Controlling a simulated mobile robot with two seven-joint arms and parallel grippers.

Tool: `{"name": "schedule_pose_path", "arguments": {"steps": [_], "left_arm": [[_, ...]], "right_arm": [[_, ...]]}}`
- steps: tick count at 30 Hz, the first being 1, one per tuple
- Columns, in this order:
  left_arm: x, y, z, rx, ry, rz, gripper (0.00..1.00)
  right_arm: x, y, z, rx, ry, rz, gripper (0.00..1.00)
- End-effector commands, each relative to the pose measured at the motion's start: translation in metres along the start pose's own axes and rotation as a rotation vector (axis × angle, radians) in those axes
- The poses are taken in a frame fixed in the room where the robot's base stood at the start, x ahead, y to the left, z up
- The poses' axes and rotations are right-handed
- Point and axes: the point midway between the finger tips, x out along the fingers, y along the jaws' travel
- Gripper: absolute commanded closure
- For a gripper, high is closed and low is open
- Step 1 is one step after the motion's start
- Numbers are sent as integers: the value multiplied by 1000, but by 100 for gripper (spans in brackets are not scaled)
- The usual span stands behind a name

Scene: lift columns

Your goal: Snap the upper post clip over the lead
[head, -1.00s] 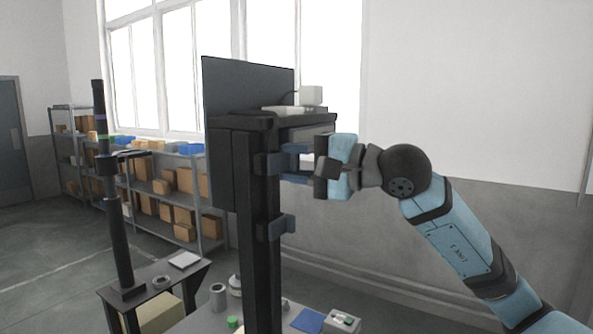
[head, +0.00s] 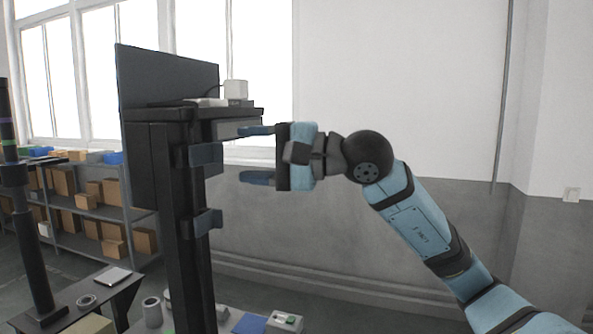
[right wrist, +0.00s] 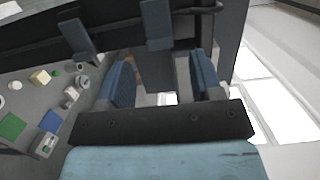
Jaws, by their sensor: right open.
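The dark post (head: 183,230) stands upright and carries two blue-grey clips. The upper post clip (head: 206,158) is just below the top shelf, and the lower clip (head: 207,221) sits beneath it. My right gripper (head: 246,154) is open and empty, to the right of the upper clip and apart from it. In the right wrist view the upper clip (right wrist: 155,24) lies ahead, between the open fingers' lines, and the lower clip (right wrist: 76,36) is to the left. A dark lead-like line (right wrist: 200,10) runs along the post there. I cannot tell whether the upper clip is closed over it. My left gripper is not in view.
A dark panel (head: 165,78) and a white box (head: 236,89) are at the post's top. Below are a bench with a blue pad (head: 249,323) and a small grey box (head: 286,321). Shelves with cartons (head: 88,195) stand behind at left.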

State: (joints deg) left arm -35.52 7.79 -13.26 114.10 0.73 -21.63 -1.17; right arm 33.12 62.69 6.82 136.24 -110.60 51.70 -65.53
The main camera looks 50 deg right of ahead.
Motion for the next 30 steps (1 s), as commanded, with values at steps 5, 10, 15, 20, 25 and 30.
{"name": "schedule_pose_path", "arguments": {"steps": [5, 10, 15, 20, 25, 30], "left_arm": [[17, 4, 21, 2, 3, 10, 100], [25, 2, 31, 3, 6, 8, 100], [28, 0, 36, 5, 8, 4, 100], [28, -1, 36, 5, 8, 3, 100], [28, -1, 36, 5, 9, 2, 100], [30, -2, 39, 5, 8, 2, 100]], "right_arm": [[-36, 7, -1, 1, 3, 1, 40], [-62, 4, 0, 1, 1, -1, 40], [-78, 2, 0, 1, 1, 0, 40], [-83, 1, 0, 1, 0, 1, 40], [-83, 0, 0, 1, 0, 1, 40], [-82, 2, 1, 1, 2, 1, 40]]}}
